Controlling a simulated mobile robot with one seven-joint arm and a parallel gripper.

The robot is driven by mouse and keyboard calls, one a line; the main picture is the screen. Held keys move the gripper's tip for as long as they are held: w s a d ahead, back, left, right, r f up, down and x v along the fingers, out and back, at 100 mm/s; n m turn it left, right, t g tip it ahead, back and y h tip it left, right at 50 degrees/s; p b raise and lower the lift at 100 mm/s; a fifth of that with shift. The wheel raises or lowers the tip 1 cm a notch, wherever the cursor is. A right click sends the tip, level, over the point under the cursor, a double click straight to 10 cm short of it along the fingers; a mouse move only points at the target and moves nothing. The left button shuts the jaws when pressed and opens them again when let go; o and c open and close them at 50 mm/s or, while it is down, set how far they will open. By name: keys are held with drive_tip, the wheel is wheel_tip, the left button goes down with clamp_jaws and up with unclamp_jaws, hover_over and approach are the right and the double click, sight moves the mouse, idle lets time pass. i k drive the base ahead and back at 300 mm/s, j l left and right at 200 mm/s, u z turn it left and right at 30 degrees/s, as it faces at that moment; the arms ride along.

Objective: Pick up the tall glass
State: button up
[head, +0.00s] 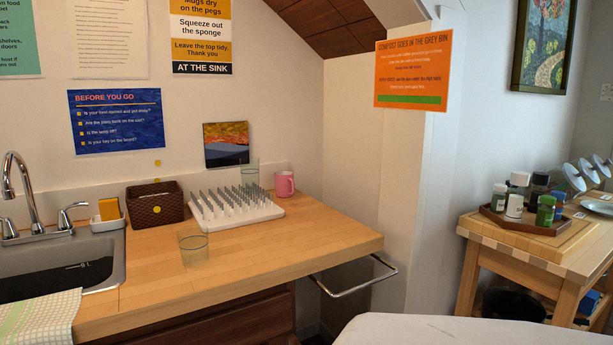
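Two clear glasses show in the head view, and I cannot tell for sure which is the tall glass. One clear glass (194,251) stands upright on the wooden counter (290,262), near its front edge and right of the sink. The other clear glass (249,172) stands at the back by the wall, behind the white peg rack, which hides its lower part. My gripper is not in view.
A white peg rack (262,212), a pink mug (284,184) and a brown woven basket (154,205) stand along the back. The sink (108,262) with its tap is left. The counter's right part is clear. A metal towel rail (352,291) sticks out below its right end.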

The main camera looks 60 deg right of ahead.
sight(250, 166)
drive_tip(key=i+z, duration=0.1)
drive_tip(key=z, duration=0.3)
drive_tip(key=j+z, duration=0.2)
drive_tip(key=z, duration=0.2)
drive_tip(key=i+j+z, duration=0.15)
drive_tip(key=z, duration=0.3)
drive_tip(key=i+j+z, duration=0.2)
drive_tip(key=z, duration=0.25)
drive_tip(key=i+j+z, duration=0.15)
drive_tip(key=j+z, duration=0.3)
drive_tip(key=i+j+z, duration=0.1)
drive_tip(key=i+j, duration=0.6)
